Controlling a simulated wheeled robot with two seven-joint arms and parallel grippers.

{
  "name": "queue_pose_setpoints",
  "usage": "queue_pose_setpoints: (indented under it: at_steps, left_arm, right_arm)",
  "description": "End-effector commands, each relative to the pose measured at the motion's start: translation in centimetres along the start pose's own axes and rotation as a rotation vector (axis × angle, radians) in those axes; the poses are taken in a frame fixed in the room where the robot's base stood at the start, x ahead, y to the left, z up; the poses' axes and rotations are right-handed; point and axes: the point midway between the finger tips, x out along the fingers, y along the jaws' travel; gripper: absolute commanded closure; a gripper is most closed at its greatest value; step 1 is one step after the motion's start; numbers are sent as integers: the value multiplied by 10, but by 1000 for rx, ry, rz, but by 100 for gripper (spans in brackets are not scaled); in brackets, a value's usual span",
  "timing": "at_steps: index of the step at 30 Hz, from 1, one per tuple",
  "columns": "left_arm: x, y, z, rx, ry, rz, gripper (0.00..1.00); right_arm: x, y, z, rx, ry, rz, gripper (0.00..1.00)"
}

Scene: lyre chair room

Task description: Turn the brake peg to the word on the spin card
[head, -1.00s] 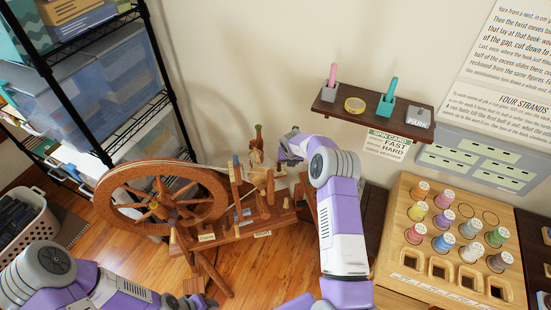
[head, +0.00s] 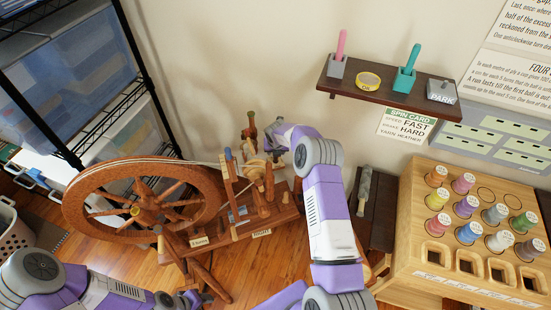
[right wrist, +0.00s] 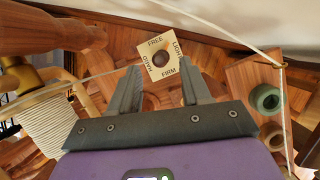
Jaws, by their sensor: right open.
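The brake peg (right wrist: 161,61) shows from above in the right wrist view as a round brown knob on a pale square plate (right wrist: 148,46). The plate reads FREE, LIGHT, FIRM and HARD around the knob; a pointer mark is too small to make out. My right gripper (right wrist: 160,66) is open, its fingertips on either side of the peg in the picture; contact is not visible. In the head view the right gripper (head: 276,142) is at the spinning wheel's (head: 142,212) upper parts. The spin card (head: 406,126) reads BRAKE HARD. My left gripper (head: 190,299) is partly cut off.
A wall shelf (head: 385,87) with cups and a PARK block is above the card. A wooden rack (head: 410,262) of several yarn spools stands at the right. A cream bobbin (right wrist: 45,128) and strands of yarn lie close to the right gripper. A wire shelf (head: 75,150) stands left.

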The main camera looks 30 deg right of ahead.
Motion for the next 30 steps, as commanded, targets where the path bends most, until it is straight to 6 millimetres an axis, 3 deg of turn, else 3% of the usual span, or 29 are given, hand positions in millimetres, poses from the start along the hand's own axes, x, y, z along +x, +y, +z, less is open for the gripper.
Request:
queue_pose_setpoints:
  at_steps: [7,13,26,30]
  left_arm:
    - [14,-5,-1,0,1,0,52]
    - [22,-8,-1,0,1,0,52]
    - [25,-9,-1,0,1,0,52]
    - [25,-9,-1,0,1,0,52]
  right_arm:
    - [40,0,-2,1,2,-1,53]
    - [60,-1,-1,1,1,-2,53]
    - [67,-1,0,1,1,-1,53]
    - [67,-1,0,1,1,-1,69]
